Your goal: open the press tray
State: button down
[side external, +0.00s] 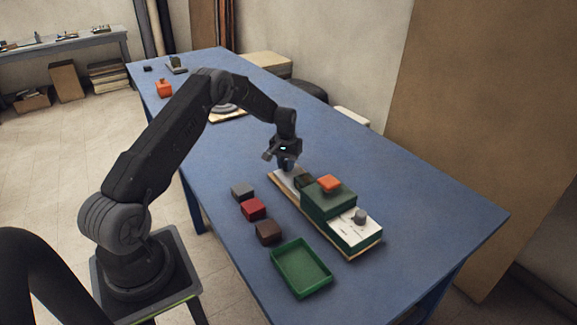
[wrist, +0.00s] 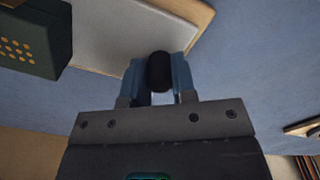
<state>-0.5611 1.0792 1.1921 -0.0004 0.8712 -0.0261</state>
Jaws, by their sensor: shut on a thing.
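The press (side external: 328,202) is a dark green block with an orange top piece (side external: 329,183), set on a long wooden base (side external: 318,221). A white panel with dark markings (side external: 345,230) and a grey knob (side external: 361,216) are at its near right end. My gripper (side external: 285,166) is over the far left end, by a pale plate (side external: 288,179). In the wrist view, my gripper (wrist: 160,78) is shut on a dark rounded knob (wrist: 160,70) at the edge of the pale plate (wrist: 120,30). The green press block (wrist: 35,50) with yellow dots is at left. The knob's lower part is hidden.
A grey block (side external: 242,190), a red block (side external: 253,208) and a brown block (side external: 268,232) stand left of the press. An empty green tray (side external: 300,270) lies in front. The blue table (side external: 420,205) is clear to the right.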

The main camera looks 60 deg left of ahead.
jog(key=c, duration=0.9)
grip_release()
jog(key=shift+r, duration=0.1)
notch_tip(320, 180, up, 14)
jog(key=shift+f, duration=0.15)
jog(key=shift+d, duration=0.1)
jog(key=s+d+r+m+t, duration=0.15)
jog(key=s+d+r, duration=0.25)
jog(key=d+r, duration=0.45)
jog(key=s+d+r+m+t, duration=0.15)
jog(key=s+d+r, duration=0.25)
jog(key=d+r, duration=0.45)
jog(key=s+d+m+t, duration=0.1)
jog(key=s+d, duration=0.3)
jog(key=s, duration=0.3)
jog(key=s+d+m, duration=0.1)
jog(key=s+d, duration=0.4)
jog(key=s, duration=0.2)
jog(key=s+d+m+t, duration=0.1)
jog(key=s+d, duration=0.3)
jog(key=s, duration=0.3)
jog(key=shift+s+d+f+m+t, duration=0.15)
jog(key=shift+s+f+m+t, duration=0.15)
jog(key=shift+m, duration=0.1)
